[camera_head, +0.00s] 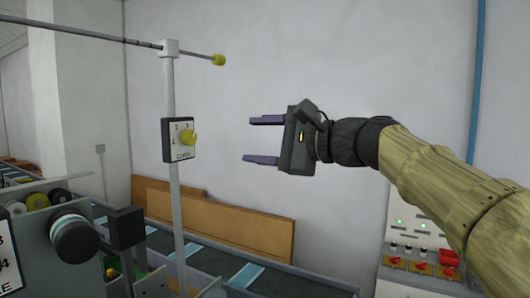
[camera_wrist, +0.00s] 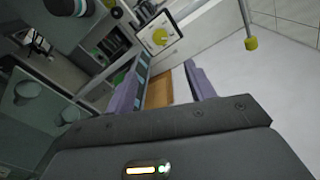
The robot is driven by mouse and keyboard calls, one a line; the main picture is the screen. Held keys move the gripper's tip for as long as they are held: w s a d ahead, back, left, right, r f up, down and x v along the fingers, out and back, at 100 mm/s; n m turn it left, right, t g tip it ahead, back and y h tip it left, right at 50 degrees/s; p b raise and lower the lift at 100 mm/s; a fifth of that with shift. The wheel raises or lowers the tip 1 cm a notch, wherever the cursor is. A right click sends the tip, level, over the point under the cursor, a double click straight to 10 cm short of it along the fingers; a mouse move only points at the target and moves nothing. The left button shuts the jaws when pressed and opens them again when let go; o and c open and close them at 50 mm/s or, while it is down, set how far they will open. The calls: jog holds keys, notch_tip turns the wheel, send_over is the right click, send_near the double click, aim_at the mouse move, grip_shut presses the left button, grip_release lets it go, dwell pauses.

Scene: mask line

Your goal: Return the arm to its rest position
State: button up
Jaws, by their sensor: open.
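My gripper (camera_head: 265,140) is raised in the air in the middle of the head view, in front of the pale wall. Its two purple fingers point left and are spread apart with nothing between them. My arm, in a tan sleeve, reaches in from the lower right. In the wrist view my gripper (camera_wrist: 160,85) also shows both fingers apart. The fingertips are to the right of a dial box (camera_head: 179,139) with a yellow knob, and apart from it in the picture. The dial box also shows in the wrist view (camera_wrist: 159,34).
A grey post (camera_head: 171,90) carries the dial box and a crossbar with a yellow tip (camera_head: 218,60). A conveyor (camera_head: 200,257) runs below, with brown boards (camera_head: 220,225) behind it. A control panel (camera_head: 420,270) with red switches stands lower right. A machine (camera_head: 60,240) fills the lower left.

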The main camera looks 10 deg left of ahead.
jog(key=shift+s+d, duration=0.15)
jog(key=shift+d, duration=0.25)
jog(key=w+d+f+h, duration=0.1)
jog(key=d+f+h, duration=0.25)
jog(key=f, duration=0.55)
jog(key=w+d+f+t+h, duration=0.1)
jog(key=w+d+f+h, duration=0.2)
jog(key=f, duration=0.7)
jog(key=d+f+h, duration=0.3)
jog(key=d+f, duration=0.1)
jog(key=f, duration=0.5)
jog(key=s+d+f+n+g+h, duration=0.1)
jog(key=s+d+f+n+h, duration=0.2)
jog(key=s+d+f, duration=0.5)
jog(key=s+d+f+n+g+h, duration=0.2)
jog(key=s+d+f+n+h, duration=0.2)
jog(key=s+d+f, duration=0.5)
notch_tip(320, 180, down, 7)
jog(key=shift+s+d+f+n, duration=0.15)
jog(key=shift+s+d+n, duration=0.2)
jog(key=shift+n, duration=0.15)
